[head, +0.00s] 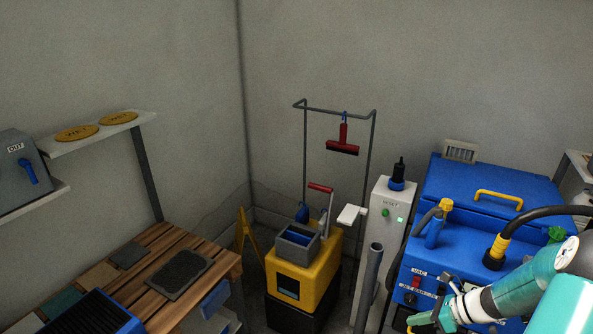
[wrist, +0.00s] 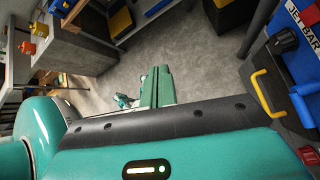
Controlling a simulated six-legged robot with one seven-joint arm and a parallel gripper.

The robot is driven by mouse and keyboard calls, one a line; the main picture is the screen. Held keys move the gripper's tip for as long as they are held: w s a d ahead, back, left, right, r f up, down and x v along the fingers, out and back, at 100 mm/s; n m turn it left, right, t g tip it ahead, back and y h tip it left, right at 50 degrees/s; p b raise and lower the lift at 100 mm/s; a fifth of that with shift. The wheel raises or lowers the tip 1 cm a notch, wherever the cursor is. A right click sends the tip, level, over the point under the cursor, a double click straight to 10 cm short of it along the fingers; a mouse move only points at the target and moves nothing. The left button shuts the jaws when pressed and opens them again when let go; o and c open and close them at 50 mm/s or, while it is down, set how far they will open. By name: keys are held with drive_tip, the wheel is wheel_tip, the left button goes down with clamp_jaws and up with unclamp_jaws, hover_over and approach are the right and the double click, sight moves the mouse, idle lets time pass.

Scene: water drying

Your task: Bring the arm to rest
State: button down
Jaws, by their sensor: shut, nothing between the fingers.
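My arm, teal and white, reaches in from the lower right of the head view. My gripper (head: 428,319) is green and sits at its end, low in front of the blue machine (head: 450,255). In the wrist view my gripper (wrist: 157,88) shows as two green fingers side by side, shut and empty, over the grey floor. The fingers touch nothing that I can see. Part of the blue machine with its yellow handle (wrist: 270,95) is at the right of the wrist view.
A yellow mop bucket (head: 312,275) and a grey-white cabinet (head: 378,230) stand at the centre. A wooden slatted table (head: 215,262) is at the left, below a shelf with two yellow discs (head: 77,133). A red squeegee (head: 342,138) hangs on a rack. Bare floor (wrist: 195,50) lies below the gripper.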

drive_tip(key=s+a+r+n+g+h, duration=0.1)
drive_tip(key=a+r+n+g+h, duration=0.15)
drive_tip(key=a+r+n, duration=0.75)
drive_tip(key=s+a+r+n+t+h, duration=0.2)
drive_tip(key=s+a+r+n+h, duration=0.1)
drive_tip(key=s+a+r+n, duration=0.2)
drive_tip(key=s+a+r+n+t+h, duration=0.1)
drive_tip(key=s+a+r+n+h, duration=0.2)
drive_tip(key=s+r+n, duration=0.6)
wheel_tip(320, 180, up, 4)
drive_tip(key=a+n, duration=0.2)
drive_tip(key=n, duration=0.2)
drive_tip(key=shift+s+a+t, duration=0.15)
drive_tip(key=shift+a+t, duration=0.2)
